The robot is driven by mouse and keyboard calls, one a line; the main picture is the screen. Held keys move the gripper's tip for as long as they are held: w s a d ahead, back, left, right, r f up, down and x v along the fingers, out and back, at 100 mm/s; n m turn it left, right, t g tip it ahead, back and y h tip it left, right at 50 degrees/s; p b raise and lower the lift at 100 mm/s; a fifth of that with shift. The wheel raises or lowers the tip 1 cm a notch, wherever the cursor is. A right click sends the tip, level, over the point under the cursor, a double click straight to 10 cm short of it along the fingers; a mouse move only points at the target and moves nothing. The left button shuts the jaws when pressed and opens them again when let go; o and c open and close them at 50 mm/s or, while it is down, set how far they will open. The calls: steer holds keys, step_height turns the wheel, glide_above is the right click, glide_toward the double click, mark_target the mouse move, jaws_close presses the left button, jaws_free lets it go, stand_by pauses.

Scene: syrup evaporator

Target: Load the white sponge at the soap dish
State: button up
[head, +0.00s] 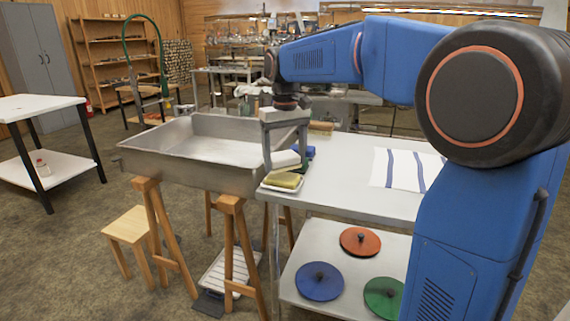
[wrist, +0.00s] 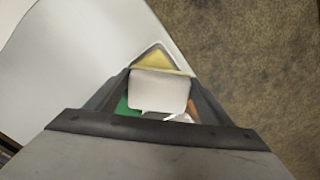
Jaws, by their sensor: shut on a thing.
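My gripper (head: 286,160) reaches down over the near left corner of the grey table and is shut on the white sponge (head: 286,157). In the wrist view the white sponge (wrist: 160,88) sits between the fingers (wrist: 158,80). A yellow block (head: 284,180) lies in the pale soap dish (head: 266,186) at the table's corner, just below and in front of the sponge. The yellow block also shows beyond the sponge in the wrist view (wrist: 158,61). Whether the sponge touches the block or dish cannot be told; the sponge partly hides the dish.
A blue object (head: 307,151) is close behind the gripper. A wooden-backed brush (head: 321,127) and a striped towel (head: 405,169) lie on the table (head: 342,165). A large metal pan (head: 190,160) on wooden trestles stands close at left. The table's middle is clear.

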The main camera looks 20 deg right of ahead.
mark_target(285, 157)
steer(key=shift+r, duration=1.95)
